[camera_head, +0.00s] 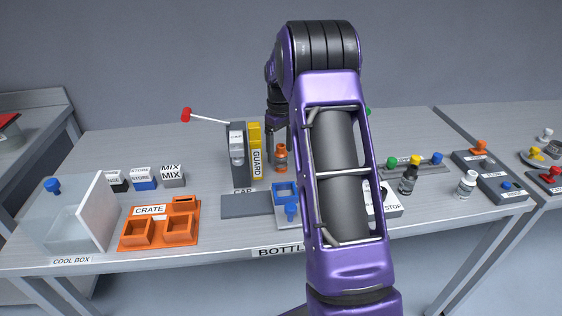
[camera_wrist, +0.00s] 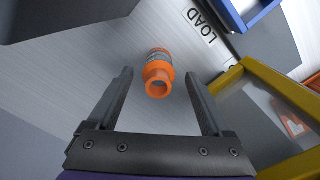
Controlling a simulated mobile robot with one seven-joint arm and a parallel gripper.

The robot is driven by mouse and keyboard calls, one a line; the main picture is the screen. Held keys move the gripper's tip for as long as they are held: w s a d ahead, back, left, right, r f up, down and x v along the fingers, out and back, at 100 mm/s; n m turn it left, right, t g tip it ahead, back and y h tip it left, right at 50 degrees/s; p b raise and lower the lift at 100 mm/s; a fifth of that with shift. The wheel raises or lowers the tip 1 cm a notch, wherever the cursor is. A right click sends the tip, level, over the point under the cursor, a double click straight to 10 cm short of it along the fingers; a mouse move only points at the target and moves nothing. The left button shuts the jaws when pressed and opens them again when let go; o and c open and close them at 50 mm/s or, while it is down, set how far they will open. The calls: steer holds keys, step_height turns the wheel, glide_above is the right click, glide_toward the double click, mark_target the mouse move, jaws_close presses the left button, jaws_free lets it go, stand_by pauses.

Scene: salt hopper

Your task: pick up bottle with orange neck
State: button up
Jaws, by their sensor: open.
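The bottle with the orange neck (camera_head: 281,158) stands on the table in the head view, just right of the yellow guard (camera_head: 256,150). In the wrist view the bottle (camera_wrist: 158,75) shows from above at a slant, its orange ring and open mouth towards the camera and a grey body beyond. My gripper (camera_wrist: 159,73) is open, with one dark finger on each side of the bottle in the picture. No contact shows. In the head view my arm hides much of the middle of the table and most of the gripper.
The yellow frame (camera_wrist: 265,105) is close to the right finger in the wrist view. A grey block (camera_head: 238,155) stands left of the guard. A blue fixture (camera_head: 286,195) is in front of the bottle. A dark bottle (camera_head: 408,180) and a white bottle (camera_head: 467,185) stand to the right.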

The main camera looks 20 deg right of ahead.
step_height(320, 180, down, 3)
steer(key=shift+w+r, duration=0.1)
jaws_close()
stand_by(0.4)
